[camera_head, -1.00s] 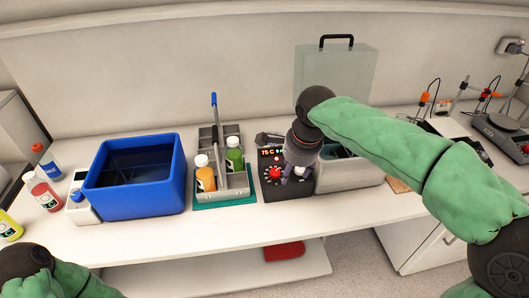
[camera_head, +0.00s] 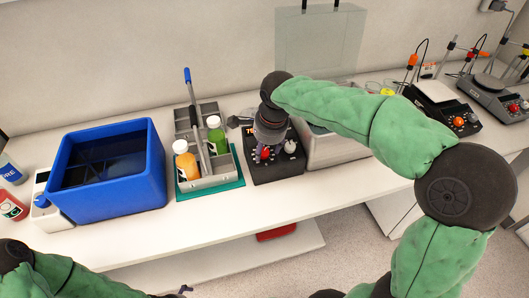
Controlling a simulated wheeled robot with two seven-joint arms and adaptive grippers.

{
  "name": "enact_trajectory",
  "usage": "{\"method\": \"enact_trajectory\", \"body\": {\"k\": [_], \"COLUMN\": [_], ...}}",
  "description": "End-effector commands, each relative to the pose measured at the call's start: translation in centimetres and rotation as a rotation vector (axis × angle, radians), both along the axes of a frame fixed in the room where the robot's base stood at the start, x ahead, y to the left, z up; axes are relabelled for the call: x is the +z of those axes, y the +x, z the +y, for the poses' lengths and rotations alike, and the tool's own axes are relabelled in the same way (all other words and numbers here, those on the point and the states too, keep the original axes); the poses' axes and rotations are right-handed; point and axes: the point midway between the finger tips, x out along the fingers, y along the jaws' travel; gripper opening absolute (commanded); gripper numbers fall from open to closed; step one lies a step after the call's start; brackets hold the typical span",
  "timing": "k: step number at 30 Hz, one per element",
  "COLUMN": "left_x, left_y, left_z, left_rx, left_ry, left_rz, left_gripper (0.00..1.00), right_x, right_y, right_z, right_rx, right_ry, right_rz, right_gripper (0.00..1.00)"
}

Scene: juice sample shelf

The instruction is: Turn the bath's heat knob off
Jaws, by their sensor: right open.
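The bath's dark control box (camera_head: 259,174) stands on the bench, its display mostly hidden by my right gripper. A red knob (camera_head: 265,154) and a grey-white knob (camera_head: 290,145) sit on its panel. The grey bath (camera_head: 325,148) stands just right of the box. My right gripper (camera_head: 267,150) points down over the panel at the red knob, open, its fingertips around or just above the knob; contact cannot be made out. Part of what looks like my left gripper (camera_head: 184,290) shows at the bottom edge, too little to tell its state.
Left of the box, a grey bottle carrier (camera_head: 228,168) with an orange and a green bottle stands on a teal mat (camera_head: 211,190). A blue tub (camera_head: 110,200) is farther left. A clear lid (camera_head: 318,45) stands behind the bath. Hotplates (camera_head: 452,112) are at the right.

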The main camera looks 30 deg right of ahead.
Motion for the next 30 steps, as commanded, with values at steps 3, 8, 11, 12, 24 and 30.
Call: {"method": "enact_trajectory", "body": {"k": [3, 8, 11, 12, 24, 30], "left_x": [-0.51, -0.63, -0.61, -0.6, -0.6, -0.42], "left_y": [0.02, 0.03, 0.03, 0.03, 0.03, 0.02], "left_z": [0.0, 0.0, 0.0, 0.01, 0.01, 0.01], "left_rx": [0.0, 0.0, 0.0, 0.0, 0.0, 0.0], "left_ry": [0.0, 0.0, 0.0, 0.0, 0.0, 0.0], "left_rz": [0.0, 0.0, -0.001, -0.001, -0.001, -0.001], "left_gripper": [1.0, 1.0, 1.0, 1.0, 1.0, 1.0], "right_x": [-1.16, -1.62, -1.63, -1.62, -1.59, -1.54], "right_y": [0.29, 0.43, 0.45, 0.44, 0.45, 0.45], "right_z": [-0.03, -0.02, -0.02, -0.01, -0.02, -0.03], "right_rx": [-0.001, 0.0, 0.0, 0.0, 0.0, 0.016], "right_ry": [0.0, 0.0, 0.0, 0.0, 0.0, -0.004], "right_rz": [0.0, 0.0, 0.0, 0.0, -0.001, 0.0], "right_gripper": [0.56, 0.56, 0.56, 0.56, 0.0, 0.0]}}
